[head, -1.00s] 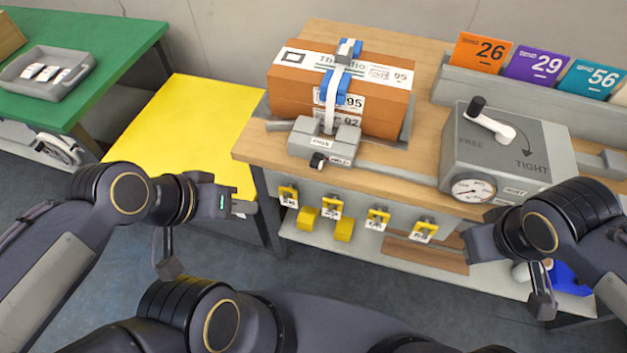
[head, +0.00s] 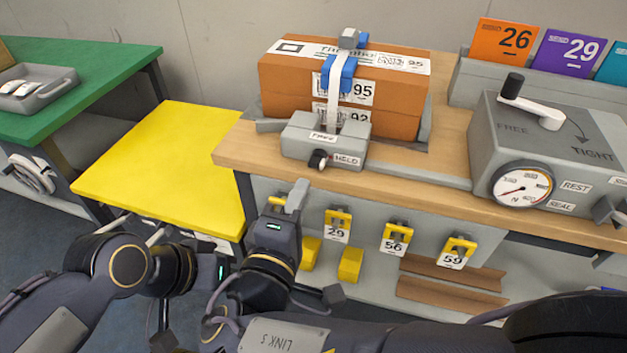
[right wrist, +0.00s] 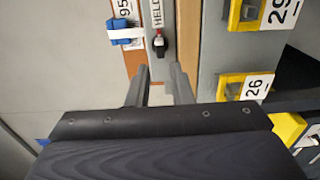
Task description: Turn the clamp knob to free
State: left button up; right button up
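The clamp knob (head: 318,159) is a small black knob on the front of the grey clamp block (head: 300,142). The knob also shows in the right wrist view (right wrist: 159,45), just beyond the fingertips. My right gripper (head: 293,196) is below and left of the knob, apart from it. Its two fingers (right wrist: 159,78) are spread, with nothing between them. My left gripper (head: 215,270) is at lower left, partly hidden behind the right one; its fingers are not clear.
A strapped brown carton (head: 280,85) stands behind the clamp block. A grey crank box (head: 560,140) with a gauge stands at right. Yellow numbered tags (head: 338,222) hang under the bench edge. A yellow table (head: 160,165) at left is clear.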

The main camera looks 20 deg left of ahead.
aim_at(315, 167)
jog(key=w, duration=0.6)
jog(key=shift+w+d, duration=0.2)
jog(key=shift+w, duration=0.05)
grip_shut()
